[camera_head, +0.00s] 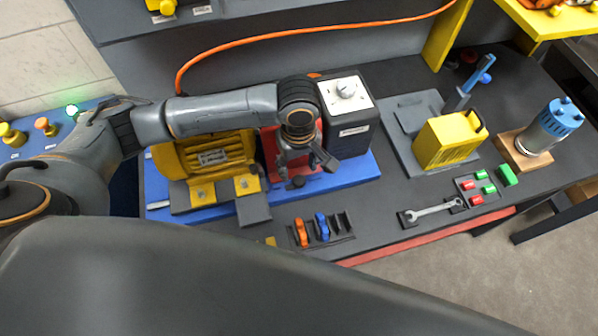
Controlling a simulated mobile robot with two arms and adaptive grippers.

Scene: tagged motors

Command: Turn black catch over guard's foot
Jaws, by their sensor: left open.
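My left gripper (306,167) points down in front of a red piece (270,150), which looks like the guard, on the blue base (362,169). Its fingers are apart, with nothing seen between them. A small dark knob (297,182), which looks like the black catch, sits low on the base near the left fingertip. I cannot tell whether the finger touches it or which way it is turned. The gripper and wrist hide much of the red piece, and its foot is not clear. My right gripper is not in view.
A yellow motor (205,152) stands left of the red piece, and a dark box with a white top (347,92) stands right. An orange hose (300,33) runs behind.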

